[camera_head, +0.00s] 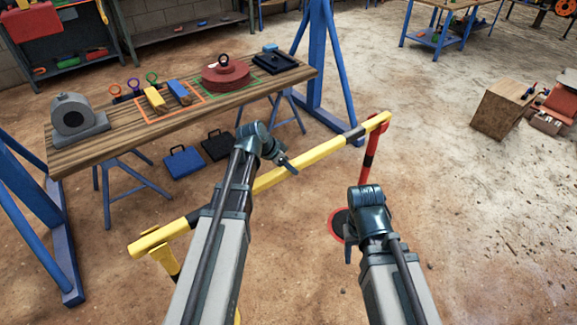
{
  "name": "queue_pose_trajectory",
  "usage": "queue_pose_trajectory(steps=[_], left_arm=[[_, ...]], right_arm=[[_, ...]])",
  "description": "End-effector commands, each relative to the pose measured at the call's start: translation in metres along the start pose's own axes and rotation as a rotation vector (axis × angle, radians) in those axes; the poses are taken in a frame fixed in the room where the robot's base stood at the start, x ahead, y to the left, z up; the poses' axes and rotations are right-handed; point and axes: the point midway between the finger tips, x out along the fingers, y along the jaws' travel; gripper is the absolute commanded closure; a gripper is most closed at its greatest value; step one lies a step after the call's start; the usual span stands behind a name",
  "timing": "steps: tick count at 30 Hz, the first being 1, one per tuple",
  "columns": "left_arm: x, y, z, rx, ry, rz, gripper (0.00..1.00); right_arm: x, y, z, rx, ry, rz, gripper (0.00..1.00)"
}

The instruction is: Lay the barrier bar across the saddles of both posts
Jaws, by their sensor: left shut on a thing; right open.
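The yellow barrier bar (318,158) with dark bands runs slantwise across the view, behind my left arm. Its near left end lies over the top of a yellow post (168,263). Its far right end lies over the top of a red and black post (369,158). I cannot tell whether the bar touches the saddles, which are mostly hidden. My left gripper (284,166) is shut on the bar near its middle. My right gripper (349,250) is open and empty, in front of the red post's round base (341,222).
A wooden bench (130,156) with a grey machine part, tools and a red weight stands behind the bar. Blue frame legs (328,70) rise nearby.

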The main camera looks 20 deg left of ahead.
Motion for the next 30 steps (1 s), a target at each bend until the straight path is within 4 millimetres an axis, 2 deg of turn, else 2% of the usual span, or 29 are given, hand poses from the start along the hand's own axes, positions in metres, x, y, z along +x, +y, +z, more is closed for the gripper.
queue_pose_trajectory(steps=[30], left_arm=[[0.0049,0.0000,0.0029,0.000,0.001,0.000,1.00]], right_arm=[[0.0058,-0.0006,-0.0003,0.000,0.000,0.000,0.50]])
